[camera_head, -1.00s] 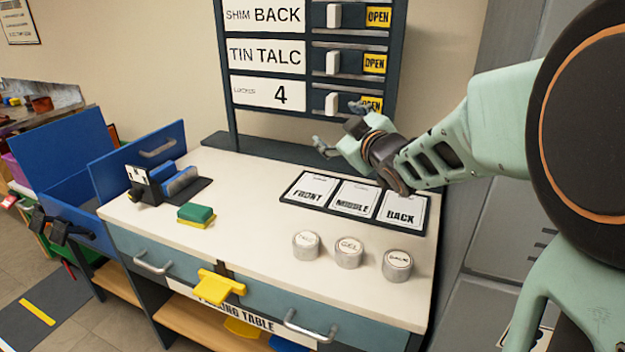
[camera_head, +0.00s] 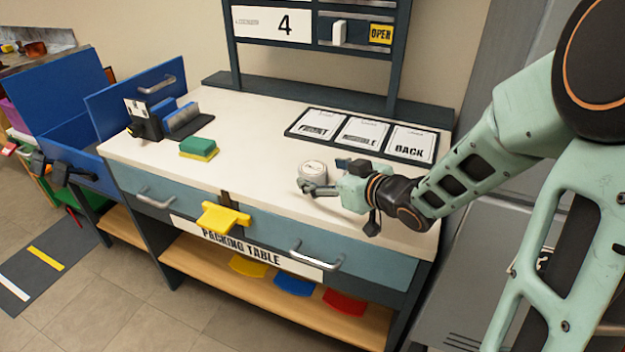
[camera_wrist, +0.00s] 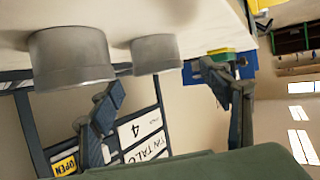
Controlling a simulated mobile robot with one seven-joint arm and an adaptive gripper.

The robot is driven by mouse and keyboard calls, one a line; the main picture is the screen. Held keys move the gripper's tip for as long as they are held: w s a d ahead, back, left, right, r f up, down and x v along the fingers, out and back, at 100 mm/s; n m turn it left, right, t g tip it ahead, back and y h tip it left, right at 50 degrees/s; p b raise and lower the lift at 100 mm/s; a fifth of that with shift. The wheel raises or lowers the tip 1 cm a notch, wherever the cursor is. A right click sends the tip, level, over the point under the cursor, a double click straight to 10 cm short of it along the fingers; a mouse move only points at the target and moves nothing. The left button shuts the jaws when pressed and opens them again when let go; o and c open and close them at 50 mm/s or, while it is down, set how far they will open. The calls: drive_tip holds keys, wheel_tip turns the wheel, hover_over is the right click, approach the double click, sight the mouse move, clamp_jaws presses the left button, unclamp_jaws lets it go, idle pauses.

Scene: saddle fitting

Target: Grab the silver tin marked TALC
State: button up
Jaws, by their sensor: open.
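A small round silver tin (camera_head: 313,172) with a pale lid stands on the white table top. Its lid marking is too small to read surely now. My gripper (camera_head: 324,179) is low over the table, beside this tin and pointing left, with one finger near its front side. The other tins are hidden behind my gripper in the head view. In the wrist view, which is upside down, my open fingers (camera_wrist: 172,105) are apart and empty. A farther tin (camera_wrist: 155,54) shows between them, and a nearer tin (camera_wrist: 72,60) is by the left finger. No lid labels show there.
FRONT, MIDDLE and BACK cards (camera_head: 362,135) lie in a dark frame behind my gripper. A green and yellow sponge (camera_head: 198,149) and a blue roller item (camera_head: 180,116) stand farther left. The order board (camera_wrist: 140,130) reads TIN TALC. The table's left middle is clear.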

sight(318, 172)
drive_tip(key=b+x, duration=0.2)
drive_tip(key=x, duration=0.4)
drive_tip(key=shift+w+f, duration=0.1)
drive_tip(key=shift+f, duration=0.05)
drive_tip(key=shift+c, duration=0.7)
drive_tip(key=c, duration=1.3)
